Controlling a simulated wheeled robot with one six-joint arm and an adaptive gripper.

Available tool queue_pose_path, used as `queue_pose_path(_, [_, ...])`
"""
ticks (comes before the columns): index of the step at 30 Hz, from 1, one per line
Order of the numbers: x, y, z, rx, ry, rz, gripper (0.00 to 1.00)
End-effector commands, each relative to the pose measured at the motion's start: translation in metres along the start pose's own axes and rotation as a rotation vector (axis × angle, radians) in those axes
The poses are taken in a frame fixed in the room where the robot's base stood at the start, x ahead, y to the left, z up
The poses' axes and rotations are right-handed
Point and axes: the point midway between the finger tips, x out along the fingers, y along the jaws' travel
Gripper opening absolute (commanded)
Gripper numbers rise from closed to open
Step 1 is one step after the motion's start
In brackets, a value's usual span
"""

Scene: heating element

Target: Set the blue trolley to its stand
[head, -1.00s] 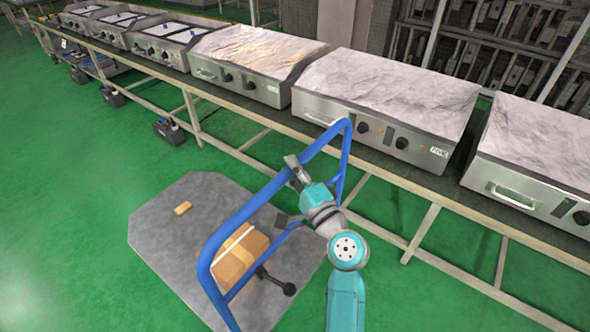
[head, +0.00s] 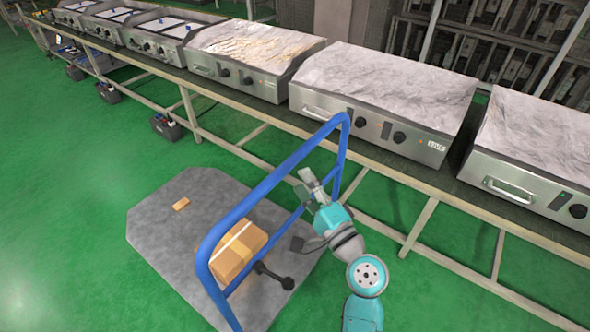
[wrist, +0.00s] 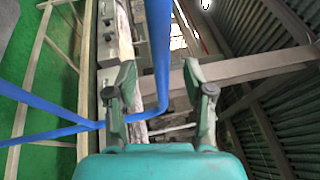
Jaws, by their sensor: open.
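The blue trolley shows its tall tubular handle (head: 270,183) in the head view, standing upright at the right side of a grey platform (head: 165,225). My gripper (head: 307,180) is beside the handle's right part, below its top corner. In the wrist view the gripper (wrist: 158,80) is open, its two fingers apart. A blue handle tube (wrist: 160,50) shows between the fingers, with no finger visibly closed on it. Whether it touches them I cannot tell. The trolley's wheels are hidden, and I cannot make out a separate stand.
A cardboard box (head: 238,252) and a small brown piece (head: 181,204) lie on the platform. A long bench (head: 250,122) with metal heating units (head: 385,95) runs behind the trolley. Black boxes (head: 166,127) sit below it. Green floor is clear at left.

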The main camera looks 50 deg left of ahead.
Motion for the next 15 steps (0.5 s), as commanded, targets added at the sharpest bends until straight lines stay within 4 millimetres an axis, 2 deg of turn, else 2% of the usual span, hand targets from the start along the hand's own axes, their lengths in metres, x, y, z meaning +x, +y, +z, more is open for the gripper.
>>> queue_pose_path(1, [-0.011, 0.001, -0.001, 0.0, 0.003, 0.002, 0.53])
queue_pose_path(6, [-0.037, 0.001, 0.0, 0.001, 0.001, 0.001, 0.53])
queue_pose_path(10, [-0.049, 0.001, -0.001, 0.0, 0.001, 0.001, 0.53])
queue_pose_path(15, [-0.053, 0.0, 0.0, 0.0, -0.001, 0.001, 0.53])
